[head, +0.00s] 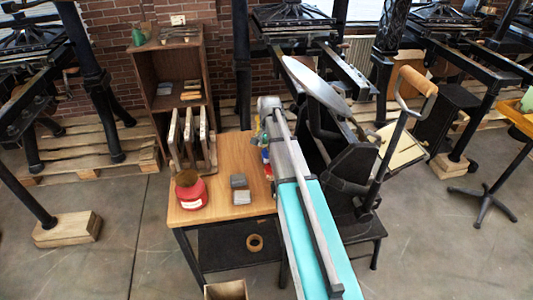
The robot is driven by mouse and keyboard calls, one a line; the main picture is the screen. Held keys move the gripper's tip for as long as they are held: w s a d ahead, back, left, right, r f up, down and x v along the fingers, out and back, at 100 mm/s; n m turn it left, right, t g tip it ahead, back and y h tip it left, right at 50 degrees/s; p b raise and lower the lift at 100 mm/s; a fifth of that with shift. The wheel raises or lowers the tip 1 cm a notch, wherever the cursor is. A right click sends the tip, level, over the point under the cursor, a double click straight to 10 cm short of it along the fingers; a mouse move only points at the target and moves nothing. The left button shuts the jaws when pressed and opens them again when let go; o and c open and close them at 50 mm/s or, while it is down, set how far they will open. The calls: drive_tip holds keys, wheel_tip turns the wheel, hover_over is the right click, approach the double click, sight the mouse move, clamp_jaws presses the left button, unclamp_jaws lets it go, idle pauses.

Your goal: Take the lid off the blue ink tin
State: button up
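My arm reaches away from the bottom edge over the right side of the wooden table (222,160). Its wrist end is above the table's far right part. My gripper's fingers cannot be made out there, so I cannot tell if they are open or shut. Just left of the arm, a small blue thing (266,156), possibly the blue ink tin, shows among small red and yellow items. The arm hides most of it, and its lid cannot be made out.
Small grey blocks (240,188) lie at the table's front middle. An upright wooden rack (190,135) stands at its back left, before a brown shelf (172,75). A black hand press (345,170) with a round disc is close on the right. The table's middle is clear.

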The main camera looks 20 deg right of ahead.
idle(0.4)
drive_tip(key=c, duration=1.2)
drive_tip(key=shift+o, duration=0.2)
